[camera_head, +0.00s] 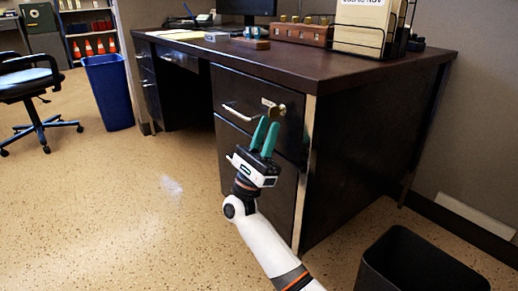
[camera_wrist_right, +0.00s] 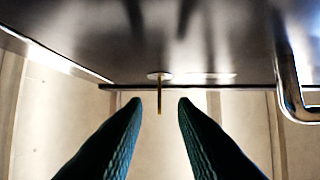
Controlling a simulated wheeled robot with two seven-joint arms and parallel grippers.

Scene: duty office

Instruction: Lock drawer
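The dark desk's top drawer (camera_head: 230,92) looks flush with the desk front in the head view. It has a metal bar handle (camera_head: 240,114), which also shows at the right of the wrist view (camera_wrist_right: 288,85). A small brass key (camera_wrist_right: 160,97) sticks out of a round lock in the wrist view; the lock area (camera_head: 277,109) shows at the drawer's right side in the head view. My right gripper (camera_head: 267,121) is open, its green fingers (camera_wrist_right: 159,102) apart on either side of the key, seemingly not touching it. My left gripper is not in view.
A black bin (camera_head: 420,262) stands on the floor at the lower right. A blue bin (camera_head: 107,92) and an office chair (camera_head: 30,85) are at the left. The desktop (camera_head: 300,62) holds a wooden box (camera_head: 303,33) and a wire file rack (camera_head: 362,35). The floor before the drawers is clear.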

